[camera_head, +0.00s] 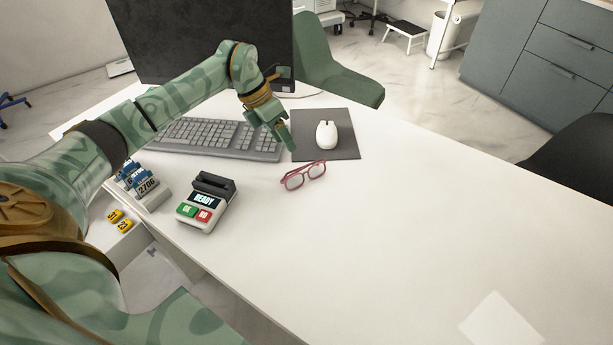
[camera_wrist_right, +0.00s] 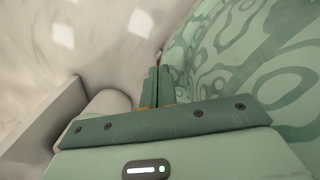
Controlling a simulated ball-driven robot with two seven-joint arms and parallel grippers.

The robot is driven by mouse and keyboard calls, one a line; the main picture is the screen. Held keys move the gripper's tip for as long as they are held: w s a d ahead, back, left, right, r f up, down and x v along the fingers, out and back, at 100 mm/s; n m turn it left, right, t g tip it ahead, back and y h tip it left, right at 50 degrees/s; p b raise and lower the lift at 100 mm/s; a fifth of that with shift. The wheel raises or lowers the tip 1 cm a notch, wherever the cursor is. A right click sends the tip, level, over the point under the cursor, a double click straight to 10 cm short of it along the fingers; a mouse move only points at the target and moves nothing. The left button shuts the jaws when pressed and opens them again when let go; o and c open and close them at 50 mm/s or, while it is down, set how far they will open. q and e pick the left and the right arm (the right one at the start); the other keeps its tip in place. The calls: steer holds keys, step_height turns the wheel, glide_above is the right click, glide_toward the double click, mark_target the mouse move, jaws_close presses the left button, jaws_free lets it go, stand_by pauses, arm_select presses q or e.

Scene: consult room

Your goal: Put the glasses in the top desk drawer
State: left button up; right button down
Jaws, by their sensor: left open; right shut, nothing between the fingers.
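The red-framed glasses (camera_head: 305,173) lie on the white desk (camera_head: 400,220), just in front of the dark mouse pad. My left gripper (camera_head: 284,138) is open and empty, pointing down between the keyboard and the mouse pad, behind the glasses and apart from them. My right gripper (camera_wrist_right: 157,84) shows in the right wrist view with its two green fingers shut together and nothing between them. It is not in the head view.
A keyboard (camera_head: 220,137), a monitor (camera_head: 190,40) and a white mouse (camera_head: 326,134) on its pad (camera_head: 345,147) stand at the back.

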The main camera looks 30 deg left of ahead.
mark_target(302, 168)
arm_select(q)
steer(key=x, duration=0.4)
steer(key=shift+f+b, duration=0.1)
steer(key=shift+b, duration=0.25)
steer(key=b+x, duration=0.2)
steer(key=x, duration=0.3)
steer(key=shift+w+d+f, duration=0.1)
steer(key=shift+f, duration=0.05)
steer(key=c, duration=0.8)
